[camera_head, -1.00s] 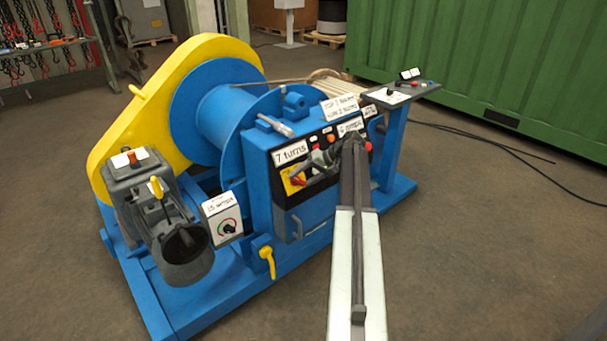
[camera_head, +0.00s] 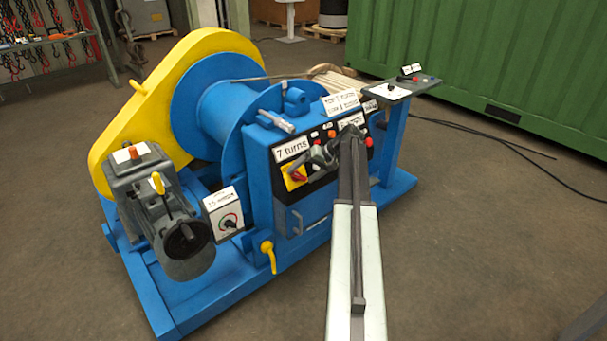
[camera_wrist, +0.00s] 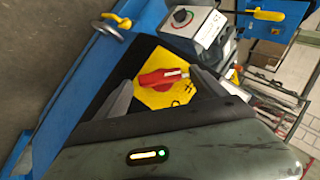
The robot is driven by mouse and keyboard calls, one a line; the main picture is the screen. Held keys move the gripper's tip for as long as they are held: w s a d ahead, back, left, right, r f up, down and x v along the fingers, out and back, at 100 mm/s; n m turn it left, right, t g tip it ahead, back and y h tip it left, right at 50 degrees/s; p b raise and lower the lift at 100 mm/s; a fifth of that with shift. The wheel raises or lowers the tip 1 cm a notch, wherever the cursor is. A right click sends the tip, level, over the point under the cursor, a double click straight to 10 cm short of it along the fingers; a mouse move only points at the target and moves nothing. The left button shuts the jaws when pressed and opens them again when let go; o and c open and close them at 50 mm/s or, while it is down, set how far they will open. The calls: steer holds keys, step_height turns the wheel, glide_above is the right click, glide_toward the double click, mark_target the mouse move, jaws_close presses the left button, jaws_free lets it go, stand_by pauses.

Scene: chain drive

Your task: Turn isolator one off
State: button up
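The isolator is a red rotary handle (camera_head: 298,177) on a yellow plate (camera_head: 289,184), on the dark front panel of the blue winch. In the wrist view the red handle (camera_wrist: 160,77) lies roughly across the picture on its yellow plate (camera_wrist: 165,95). My gripper (camera_wrist: 162,77) is open, one finger on each side of the handle, its tips close to the plate. Contact with the handle cannot be told. In the head view my gripper (camera_head: 318,158) reaches to the panel just right of the isolator and hides part of the panel. No label naming isolator one is readable.
A "7 turns" label (camera_head: 292,149) sits above the isolator. A control stand (camera_head: 400,90) is at the right. The floor in front is clear.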

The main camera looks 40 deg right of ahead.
steer(key=shift+r, duration=0.1)
steer(key=p+v, duration=0.5)
steer(key=v, duration=0.2)
steer(key=shift+s+d+r+p, duration=0.15)
steer(key=shift+r+p, duration=0.1)
steer(key=shift+p, duration=0.1)
